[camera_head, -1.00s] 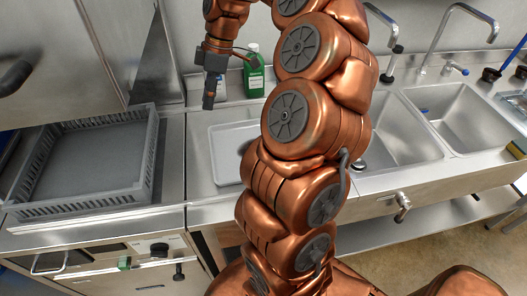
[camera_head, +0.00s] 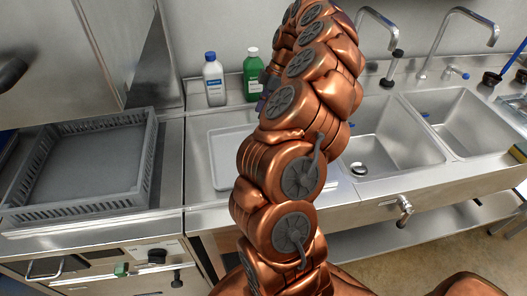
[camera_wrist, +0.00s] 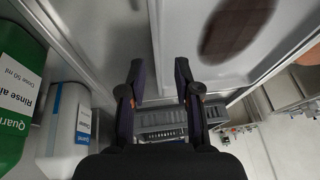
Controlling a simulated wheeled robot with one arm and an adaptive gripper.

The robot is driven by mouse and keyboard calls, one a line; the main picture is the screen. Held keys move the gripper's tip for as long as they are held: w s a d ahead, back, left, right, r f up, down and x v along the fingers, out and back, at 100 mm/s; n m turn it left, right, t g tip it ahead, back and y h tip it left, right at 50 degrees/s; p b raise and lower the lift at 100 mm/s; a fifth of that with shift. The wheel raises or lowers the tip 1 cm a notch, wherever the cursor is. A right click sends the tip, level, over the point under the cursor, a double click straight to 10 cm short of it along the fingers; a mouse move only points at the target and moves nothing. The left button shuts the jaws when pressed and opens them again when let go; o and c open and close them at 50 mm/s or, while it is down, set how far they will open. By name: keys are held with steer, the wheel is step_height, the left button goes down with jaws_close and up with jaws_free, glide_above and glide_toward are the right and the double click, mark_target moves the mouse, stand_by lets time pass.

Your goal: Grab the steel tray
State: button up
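The steel tray (camera_head: 221,160) is a shallow, pale, rectangular tray lying flat on the counter left of the sinks. My arm hides its right side in the head view. In the wrist view a pale surface that appears to be the tray (camera_wrist: 190,45) lies beyond the fingertips, with a dark oval reflection or shadow on it. My gripper (camera_wrist: 158,78) is open, with nothing between its two fingers. It is mostly hidden behind my arm in the head view. I cannot tell how far the fingertips are from the tray.
A white bottle with a blue cap (camera_head: 214,82) and a green bottle (camera_head: 253,75) stand behind the tray, close to my gripper. A grey plastic rack (camera_head: 148,165) sits to the left. Two sink basins (camera_head: 395,130) with taps are on the right.

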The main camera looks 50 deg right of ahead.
steer(key=shift+p+x, duration=0.65)
steer(key=shift+x, duration=0.3)
steer(key=shift+p+x, duration=0.5)
steer(key=shift+x, duration=1.25)
steer(key=shift+w+a+r, duration=0.1)
steer(key=shift+w, duration=0.05)
jaws_close()
